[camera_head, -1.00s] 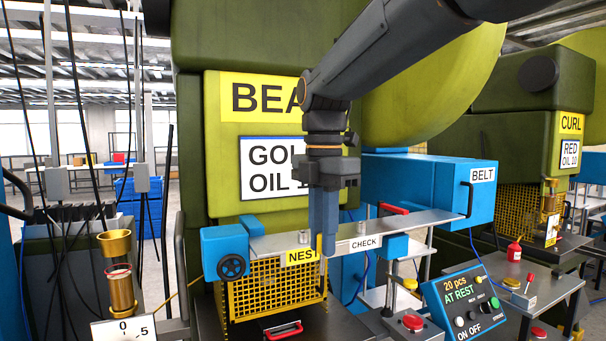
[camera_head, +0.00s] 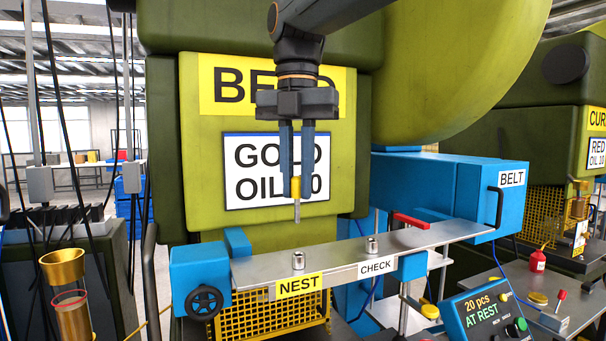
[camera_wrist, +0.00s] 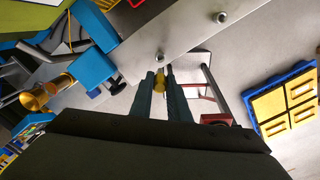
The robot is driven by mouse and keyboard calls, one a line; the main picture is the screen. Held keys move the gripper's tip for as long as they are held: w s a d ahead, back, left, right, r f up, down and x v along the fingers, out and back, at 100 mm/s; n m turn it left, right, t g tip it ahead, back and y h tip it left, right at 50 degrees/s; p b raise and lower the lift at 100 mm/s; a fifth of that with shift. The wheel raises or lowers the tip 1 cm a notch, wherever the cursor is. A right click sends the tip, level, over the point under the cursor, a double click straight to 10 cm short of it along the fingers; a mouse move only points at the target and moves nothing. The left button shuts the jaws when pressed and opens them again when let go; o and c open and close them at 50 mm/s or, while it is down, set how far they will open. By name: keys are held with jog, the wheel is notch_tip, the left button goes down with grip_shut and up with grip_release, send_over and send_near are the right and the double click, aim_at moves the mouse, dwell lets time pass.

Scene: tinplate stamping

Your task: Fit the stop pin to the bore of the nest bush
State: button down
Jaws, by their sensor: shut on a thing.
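The stop pin has a yellow head and a thin grey shank (camera_head: 297,212). My gripper (camera_head: 296,192) is shut on its yellow head, and the shank points straight down. The nest bush (camera_head: 298,260) is a small metal cylinder on the steel rail, behind the yellow NEST label (camera_head: 299,285). In the head view the pin hangs above the nest bush, with a clear gap between them. In the wrist view the yellow head (camera_wrist: 160,83) shows between the fingers, with the nest bush (camera_wrist: 160,57) just beyond. The bore itself is too small to make out.
A second, similar bush (camera_head: 372,246) stands on the rail behind the CHECK label (camera_head: 377,266). A blue block with a black handwheel (camera_head: 204,301) is at the rail's left end. The blue BELT housing (camera_head: 440,190) is at its right. The press front stands behind.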

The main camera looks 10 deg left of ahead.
jog(key=shift+w, duration=0.45)
jog(key=shift+r+p, duration=0.1)
jog(key=shift+p, duration=0.25)
jog(key=b, duration=0.2)
send_near(299, 264)
jog(key=shift+w, duration=0.55)
jog(key=shift+a+r, duration=0.1)
jog(key=shift+p, duration=0.8)
dwell(1.1)
jog(key=shift+f+b, duration=0.65)
jog(key=shift+f, duration=0.8)
dwell(1.6)
